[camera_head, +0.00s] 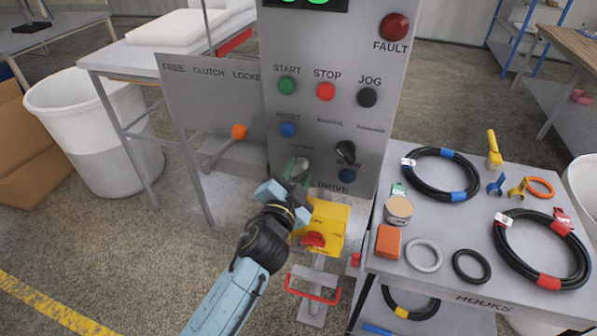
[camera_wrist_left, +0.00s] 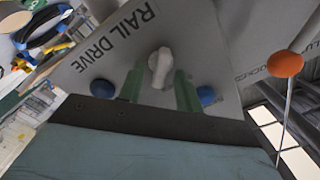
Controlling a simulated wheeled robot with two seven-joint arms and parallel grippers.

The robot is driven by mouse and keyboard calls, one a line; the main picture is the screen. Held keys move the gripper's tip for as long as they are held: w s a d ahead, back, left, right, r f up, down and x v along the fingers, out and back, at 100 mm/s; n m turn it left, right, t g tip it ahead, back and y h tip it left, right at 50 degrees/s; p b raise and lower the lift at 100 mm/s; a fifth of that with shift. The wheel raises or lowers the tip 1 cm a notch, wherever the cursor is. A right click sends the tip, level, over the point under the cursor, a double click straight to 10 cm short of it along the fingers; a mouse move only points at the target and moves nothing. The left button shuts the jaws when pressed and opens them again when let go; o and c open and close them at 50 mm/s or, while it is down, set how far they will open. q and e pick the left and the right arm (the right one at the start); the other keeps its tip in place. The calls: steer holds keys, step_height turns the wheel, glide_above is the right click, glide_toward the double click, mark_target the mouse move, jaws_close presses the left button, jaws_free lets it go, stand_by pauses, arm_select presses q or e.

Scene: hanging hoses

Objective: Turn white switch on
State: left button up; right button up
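The white switch (camera_wrist_left: 160,65) is a pale knob on the grey panel above the RAIL DRIVE lettering. In the head view my left gripper mostly covers it. My left gripper (camera_head: 296,172) is in front of the lower panel. In the wrist view its two green fingers (camera_wrist_left: 159,88) are apart, one on each side of the switch. I cannot tell whether they touch it. My right gripper is not in view.
A black selector knob (camera_head: 346,152) and blue buttons (camera_head: 288,130) sit close by on the panel. An orange-ended lever (camera_head: 239,131) sticks out at the left. A side table (camera_head: 455,262) holds several hoses.

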arm_select(q)
steer(key=shift+w+d, duration=0.2)
steer(key=shift+w, duration=0.3)
steer(key=c, duration=0.6)
steer(key=shift+c, duration=0.2)
steer(key=shift+m, duration=0.3)
steer(key=m, duration=0.3)
steer(key=shift+m, duration=0.3)
steer(key=m, duration=0.4)
steer(key=shift+f+m+p, duration=0.2)
steer(key=shift+m+p, duration=0.1)
steer(key=shift+p, duration=0.05)
